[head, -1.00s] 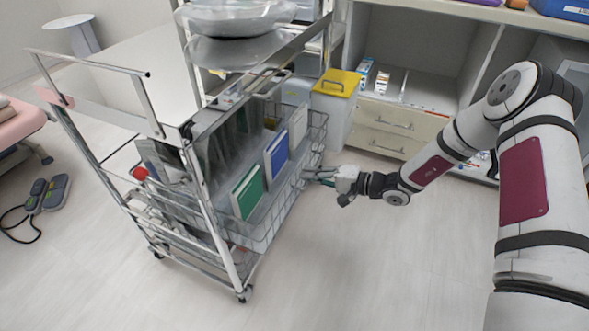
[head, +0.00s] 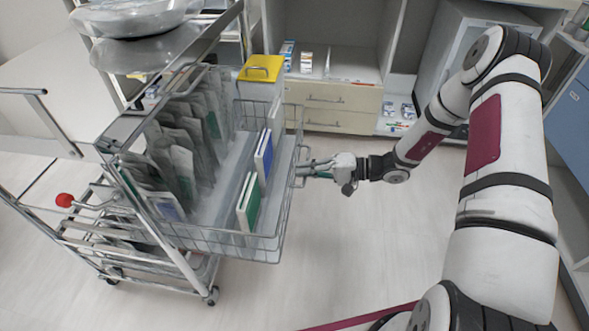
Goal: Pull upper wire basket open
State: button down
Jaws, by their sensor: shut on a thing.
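The upper wire basket (head: 287,222) is slid out to the right from a metal trolley (head: 165,245). It holds grey and clear packets (head: 185,130), a blue-covered box or book (head: 264,157) and a green one (head: 248,203). My gripper (head: 307,170) is at the basket's right-hand front side, shut on its wire handle. The exact contact of the fingertips is small and hard to make out.
Metal bowls (head: 135,20) stand on the trolley's top. A yellow-lidded bin (head: 261,70) stands just behind the basket. A drawer cabinet (head: 340,105) is at the back. The floor (head: 350,250) right of the basket is clear.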

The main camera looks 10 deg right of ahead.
jog(key=shift+s+d, duration=0.1)
jog(key=shift+d, duration=0.35)
jog(key=c, duration=1.7)
grip_release()
jog(key=v, duration=1.2)
